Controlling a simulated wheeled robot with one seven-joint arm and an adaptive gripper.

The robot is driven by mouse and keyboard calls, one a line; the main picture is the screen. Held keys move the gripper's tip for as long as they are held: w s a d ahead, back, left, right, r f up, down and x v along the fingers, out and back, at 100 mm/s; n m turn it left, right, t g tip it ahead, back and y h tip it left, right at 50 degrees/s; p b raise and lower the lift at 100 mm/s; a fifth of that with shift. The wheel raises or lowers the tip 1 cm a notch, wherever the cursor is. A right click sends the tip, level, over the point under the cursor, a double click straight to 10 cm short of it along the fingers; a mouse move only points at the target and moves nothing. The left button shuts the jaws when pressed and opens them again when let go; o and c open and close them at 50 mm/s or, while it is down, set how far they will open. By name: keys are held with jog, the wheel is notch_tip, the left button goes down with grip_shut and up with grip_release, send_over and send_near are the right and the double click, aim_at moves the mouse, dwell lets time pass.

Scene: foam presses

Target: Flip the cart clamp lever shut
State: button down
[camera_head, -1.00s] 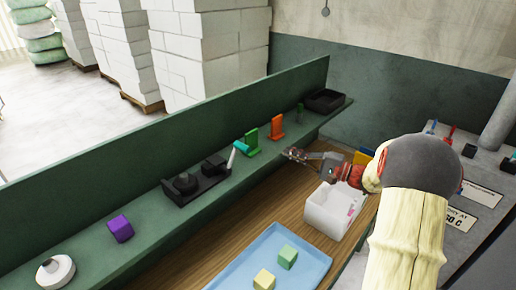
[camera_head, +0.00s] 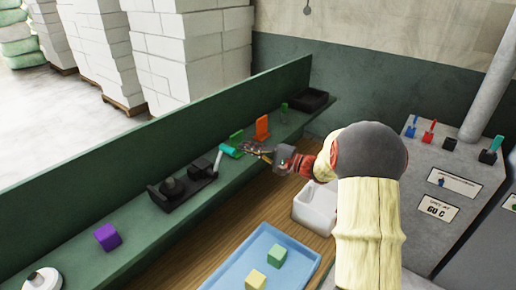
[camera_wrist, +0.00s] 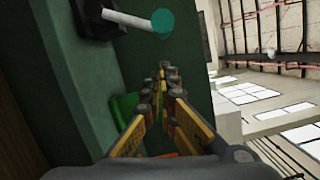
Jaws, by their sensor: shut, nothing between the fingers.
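The cart clamp is a black block (camera_head: 178,188) on the green ledge, with a lever (camera_head: 218,162) at its right end. The lever is a pale rod tilted up and to the right, with a teal tip (camera_head: 228,151). In the wrist view the pale rod (camera_wrist: 128,19) and the round teal tip (camera_wrist: 162,21) show at the top. My gripper (camera_head: 248,148) is shut and empty, just right of the teal tip. In the wrist view my gripper's fingertips (camera_wrist: 166,72) lie below the tip, with a small gap in that picture.
A green piece (camera_head: 236,137) and an orange piece (camera_head: 262,128) stand on the ledge (camera_head: 140,222) close behind my gripper. A black tray (camera_head: 309,99) is farther back. A purple cube (camera_head: 107,237) sits at left. A white bin (camera_head: 312,205) and a blue tray (camera_head: 238,262) are below.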

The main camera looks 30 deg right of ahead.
aim_at(232, 151)
jog(key=shift+s+a+r, duration=0.2)
jog(key=shift+s+a, duration=0.05)
jog(key=shift+a, duration=0.25)
jog(key=shift+s+a+r, duration=0.15)
jog(key=shift+s+a, duration=0.1)
jog(key=shift+a, duration=0.25)
jog(key=shift+b, duration=0.35)
jog(key=a+r+n+b, duration=0.1)
jog(key=n+b, duration=0.1)
jog(key=b, duration=0.2)
jog(key=s+a+r+n+b, duration=0.1)
jog(key=a+n+b, duration=0.1)
jog(key=b, duration=0.2)
jog(key=s+a+r+n+g+h+b, duration=0.1)
jog(key=a+n+b, duration=0.1)
jog(key=b, duration=0.2)
jog(key=s+a+r+n+h+b, duration=0.1)
jog(key=a+n+b, duration=0.4)
jog(key=b, duration=0.8)
jog(key=shift+s+a+r+h, duration=0.15)
jog(key=shift+s+a+h, duration=0.25)
jog(key=shift+s, duration=0.35)
